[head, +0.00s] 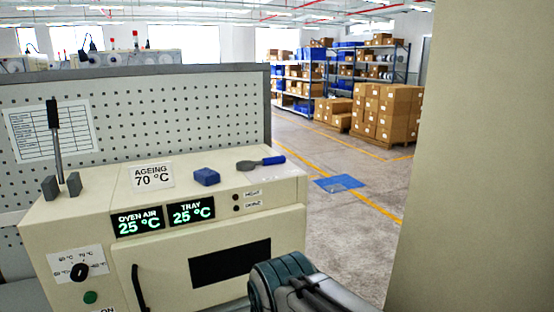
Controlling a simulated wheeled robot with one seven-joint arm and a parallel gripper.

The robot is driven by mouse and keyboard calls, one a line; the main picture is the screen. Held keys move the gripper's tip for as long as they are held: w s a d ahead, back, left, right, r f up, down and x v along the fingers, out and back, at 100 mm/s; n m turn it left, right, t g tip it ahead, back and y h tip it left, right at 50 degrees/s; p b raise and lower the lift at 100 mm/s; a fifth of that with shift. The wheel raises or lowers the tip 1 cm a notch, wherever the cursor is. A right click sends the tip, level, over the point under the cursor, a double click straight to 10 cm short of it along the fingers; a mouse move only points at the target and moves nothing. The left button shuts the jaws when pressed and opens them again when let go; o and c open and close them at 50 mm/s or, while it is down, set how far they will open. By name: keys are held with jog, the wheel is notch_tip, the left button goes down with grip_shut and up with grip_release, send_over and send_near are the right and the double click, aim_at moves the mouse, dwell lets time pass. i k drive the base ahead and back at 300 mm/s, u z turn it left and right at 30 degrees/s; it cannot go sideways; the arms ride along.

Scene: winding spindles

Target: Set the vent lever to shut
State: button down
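The vent lever (55,140) stands on the top left of the cream ageing oven (230,170). It is a metal rod with a black handle, nearly upright with its top leaning slightly left. Its foot is between two dark grey blocks (62,186). I see no readable open or shut mark by it. Part of my arm, dark and teal, shows at the bottom centre in front of the oven door, well right of the lever. My gripper's fingers do not show.
A blue block (207,177) and a blue-handled tool (262,163) lie on the oven top, right of the ageing sign (152,175). A perforated panel (190,115) stands behind. The oven has a dial (79,271) and door handle (139,290). A pale wall or column (480,150) fills the right.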

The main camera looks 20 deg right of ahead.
aim_at(266, 161)
jog(key=u, duration=1.6)
jog(key=k, duration=1.05)
jog(key=z, duration=1.6)
jog(key=i, duration=1)
jog(key=z, duration=0.05)
